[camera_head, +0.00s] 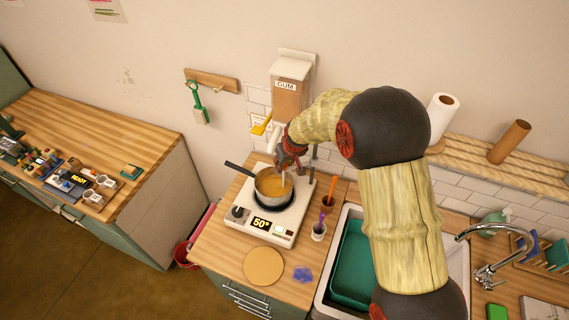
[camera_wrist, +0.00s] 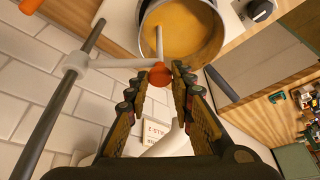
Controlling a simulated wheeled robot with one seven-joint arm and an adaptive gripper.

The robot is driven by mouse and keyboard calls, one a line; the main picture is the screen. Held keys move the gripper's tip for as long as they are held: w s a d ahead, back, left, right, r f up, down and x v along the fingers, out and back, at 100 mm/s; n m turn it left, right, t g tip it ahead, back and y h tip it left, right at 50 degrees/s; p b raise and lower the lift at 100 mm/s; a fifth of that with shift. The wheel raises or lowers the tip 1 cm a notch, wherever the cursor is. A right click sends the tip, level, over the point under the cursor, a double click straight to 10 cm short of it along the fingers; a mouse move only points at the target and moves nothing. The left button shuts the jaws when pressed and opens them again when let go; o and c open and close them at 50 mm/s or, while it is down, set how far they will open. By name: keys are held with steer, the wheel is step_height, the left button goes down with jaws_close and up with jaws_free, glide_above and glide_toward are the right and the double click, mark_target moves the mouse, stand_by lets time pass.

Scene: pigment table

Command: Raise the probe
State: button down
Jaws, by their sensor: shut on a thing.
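The probe (camera_wrist: 159,42) is a thin white rod with a red knob (camera_wrist: 160,75) at its near end. Its far end reaches into the orange-yellow liquid in the steel pot (camera_wrist: 207,50). A white cross arm (camera_wrist: 115,64) joins it to a grey stand pole (camera_wrist: 60,105). My gripper (camera_wrist: 166,76) is shut on the red knob, with one finger on each side. In the head view my gripper (camera_head: 285,158) is above the pot's back rim, and the pale probe (camera_head: 283,179) shows below it. The pot (camera_head: 262,195) sits on a white hotplate (camera_head: 247,228) reading 50°.
The pot's dark handle (camera_head: 238,169) points left. A GUM dispenser (camera_head: 290,88) hangs on the wall behind. A round board (camera_head: 263,266) and blue powder (camera_head: 303,274) lie in front. The sink (camera_head: 330,285) is right.

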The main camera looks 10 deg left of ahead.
steer(key=shift+r, duration=0.1)
step_height(320, 180, up, 17)
steer(key=p, duration=0.2)
steer(key=shift+r+p, duration=0.2)
steer(key=shift+p, duration=0.1)
steer(key=shift+w, duration=0.15)
steer(key=c, duration=2)
jaws_free()
steer(key=shift+r, duration=0.1)
steer(key=o, duration=0.5)
steer(key=shift+c, duration=0.2)
steer(key=v, duration=1.1)
steer(key=shift+s+r, duration=0.2)
steer(key=shift+r, duration=0.15)
